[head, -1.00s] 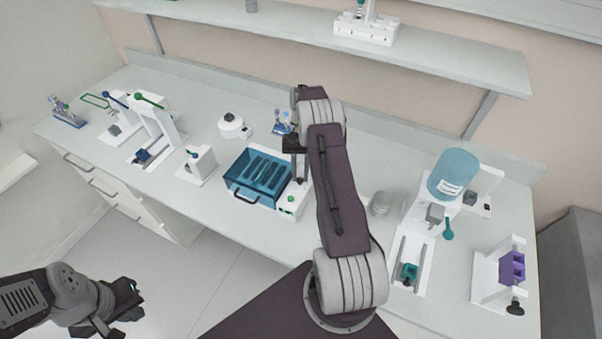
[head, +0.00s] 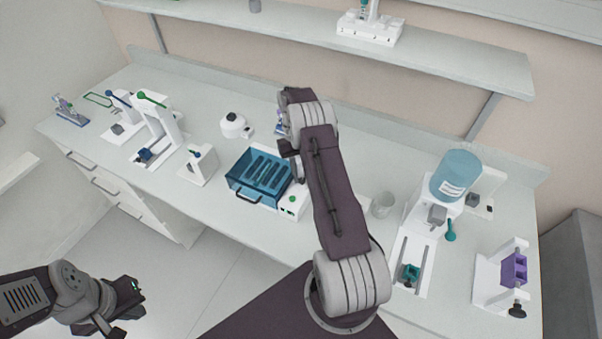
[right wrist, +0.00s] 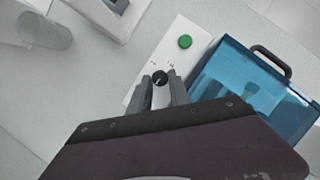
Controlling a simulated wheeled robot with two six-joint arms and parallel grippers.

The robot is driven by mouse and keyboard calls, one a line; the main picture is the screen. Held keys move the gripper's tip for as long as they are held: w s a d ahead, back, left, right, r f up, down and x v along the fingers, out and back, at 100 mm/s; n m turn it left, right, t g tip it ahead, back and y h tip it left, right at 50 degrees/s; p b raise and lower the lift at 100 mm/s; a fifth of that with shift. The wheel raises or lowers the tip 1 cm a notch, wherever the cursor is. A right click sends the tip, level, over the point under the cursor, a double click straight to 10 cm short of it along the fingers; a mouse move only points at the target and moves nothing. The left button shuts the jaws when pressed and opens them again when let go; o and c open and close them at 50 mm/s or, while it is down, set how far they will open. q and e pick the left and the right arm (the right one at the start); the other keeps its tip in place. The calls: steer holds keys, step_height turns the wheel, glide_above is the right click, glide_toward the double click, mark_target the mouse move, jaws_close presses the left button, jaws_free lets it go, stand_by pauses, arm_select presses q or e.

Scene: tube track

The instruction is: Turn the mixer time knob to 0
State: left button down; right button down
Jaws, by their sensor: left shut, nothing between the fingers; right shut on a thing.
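The mixer is a box with a see-through blue lid (head: 258,174) and a white control panel (head: 291,206) on its right side. In the right wrist view the panel bears a green button (right wrist: 185,41) and a small black time knob (right wrist: 160,76) with a pale pointer mark and tiny markings around it. My right gripper (right wrist: 160,84) is shut on the knob, one finger on each side. In the head view my right arm hides the knob. The markings are too small to read. My left gripper (head: 128,306) is shut and empty, low at the left, away from the bench.
A clear beaker (head: 383,205) stands right of the mixer. A white stand (head: 199,166) is to its left, and a round white device (head: 234,125) behind it. The bench front before the mixer is clear.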

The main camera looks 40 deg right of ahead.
steer(key=c, duration=1.2)
jaws_free()
steer(key=shift+w+r, duration=0.2)
steer(key=shift+r, duration=0.1)
steer(key=p+v, duration=0.1)
steer(key=v, duration=0.7)
steer(key=shift+r+p, duration=0.25)
steer(key=shift+p, duration=0.05)
steer(key=shift+f, duration=0.15)
